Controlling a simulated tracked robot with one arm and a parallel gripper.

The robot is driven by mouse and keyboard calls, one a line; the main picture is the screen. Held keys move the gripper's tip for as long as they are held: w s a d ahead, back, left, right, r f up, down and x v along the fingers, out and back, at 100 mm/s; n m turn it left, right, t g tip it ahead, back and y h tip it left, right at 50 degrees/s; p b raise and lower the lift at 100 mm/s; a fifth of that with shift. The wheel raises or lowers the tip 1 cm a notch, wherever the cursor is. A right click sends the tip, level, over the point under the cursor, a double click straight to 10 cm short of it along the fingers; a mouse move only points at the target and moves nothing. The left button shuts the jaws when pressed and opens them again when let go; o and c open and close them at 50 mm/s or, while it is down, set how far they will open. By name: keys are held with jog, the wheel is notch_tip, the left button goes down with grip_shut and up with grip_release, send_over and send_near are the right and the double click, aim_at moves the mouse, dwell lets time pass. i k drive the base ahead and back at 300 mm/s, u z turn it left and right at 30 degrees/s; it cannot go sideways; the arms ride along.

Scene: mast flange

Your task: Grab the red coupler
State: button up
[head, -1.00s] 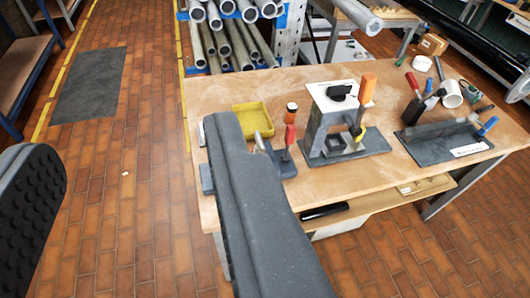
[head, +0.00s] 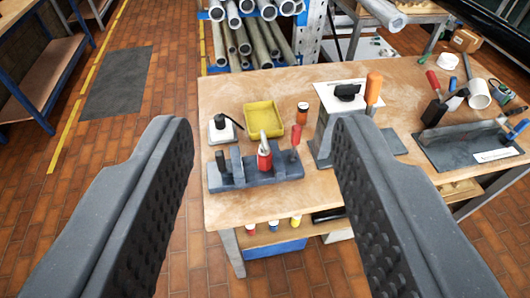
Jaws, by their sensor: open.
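A small red part with a metallic top, which looks like the red coupler (head: 264,158), stands upright in a grey slotted holder (head: 228,183) near the front left of the workbench. My gripper (head: 264,128) is open and empty. In the picture its two dark ribbed fingers stand either side of the holder, with the red part between them. The fingers appear nearer the camera than the holder, and no contact shows. The right finger covers part of a grey stand (head: 322,130) beside the holder.
On the wooden bench (head: 260,85), a yellow tray (head: 262,118) sits behind the holder. A dark tool tray (head: 468,145) lies right.

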aim_at(264, 163)
jog(key=z, duration=2.5)
jog(key=k, duration=0.95)
jog(key=u, duration=1.2)
jog(key=i, duration=1)
